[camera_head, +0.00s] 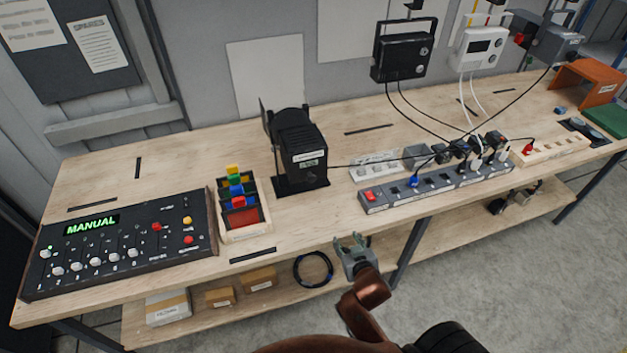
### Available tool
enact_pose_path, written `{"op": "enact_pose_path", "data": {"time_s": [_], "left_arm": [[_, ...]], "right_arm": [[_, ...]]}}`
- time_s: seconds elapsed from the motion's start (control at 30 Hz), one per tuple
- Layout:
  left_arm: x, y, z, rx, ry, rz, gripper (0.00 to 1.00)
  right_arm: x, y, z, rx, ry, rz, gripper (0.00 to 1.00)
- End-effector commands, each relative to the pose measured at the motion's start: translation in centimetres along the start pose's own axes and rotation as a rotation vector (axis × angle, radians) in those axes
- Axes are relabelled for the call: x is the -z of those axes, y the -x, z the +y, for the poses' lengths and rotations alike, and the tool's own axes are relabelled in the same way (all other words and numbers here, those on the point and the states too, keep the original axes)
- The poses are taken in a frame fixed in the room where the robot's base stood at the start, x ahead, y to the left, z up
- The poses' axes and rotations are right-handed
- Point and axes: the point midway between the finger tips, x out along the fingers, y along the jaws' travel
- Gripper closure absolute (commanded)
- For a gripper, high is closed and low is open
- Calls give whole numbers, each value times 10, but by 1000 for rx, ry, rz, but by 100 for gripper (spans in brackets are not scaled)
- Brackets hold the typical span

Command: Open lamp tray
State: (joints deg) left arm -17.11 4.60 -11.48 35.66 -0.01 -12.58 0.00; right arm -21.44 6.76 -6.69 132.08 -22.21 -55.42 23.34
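A black lamp housing (299,148) with a ribbed body stands upright on a dark base on the wooden bench, mid-left. It has a small label and a dark panel on its front, and flaps at its upper left. I cannot make out a separate tray edge on it; the housing looks closed. My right gripper (352,243) is at the bench's front edge, below and to the right of the lamp and apart from it. Its fingers are spread and nothing is between them. My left gripper is not in view.
A wooden rack (246,226) with coloured pieces stands left of the lamp, beside a control board (120,246) reading MANUAL. Right of the lamp, a power strip (440,187) holds several plugs with cables. A black cable runs right from the lamp. Bare bench lies before the lamp.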

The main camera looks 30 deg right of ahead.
Motion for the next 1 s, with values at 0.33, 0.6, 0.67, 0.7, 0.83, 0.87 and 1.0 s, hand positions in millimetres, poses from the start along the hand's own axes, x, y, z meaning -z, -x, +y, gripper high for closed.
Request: {"op": "enact_pose_path", "data": {"time_s": [0.33,0.6,0.67,0.7,0.83,0.87,1.0], "left_arm": [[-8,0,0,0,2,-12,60],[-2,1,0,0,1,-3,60],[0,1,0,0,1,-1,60],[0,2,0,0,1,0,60],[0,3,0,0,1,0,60],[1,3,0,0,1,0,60],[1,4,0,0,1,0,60]], "right_arm": [[125,-1,-34,55,-71,399,61],[171,1,-56,110,-79,537,61],[176,-5,-57,110,-78,539,61],[178,-10,-57,109,-78,538,61],[189,-29,-59,109,-77,537,61],[192,-33,-59,109,-78,536,61],[200,-48,-61,110,-78,535,61]]}}
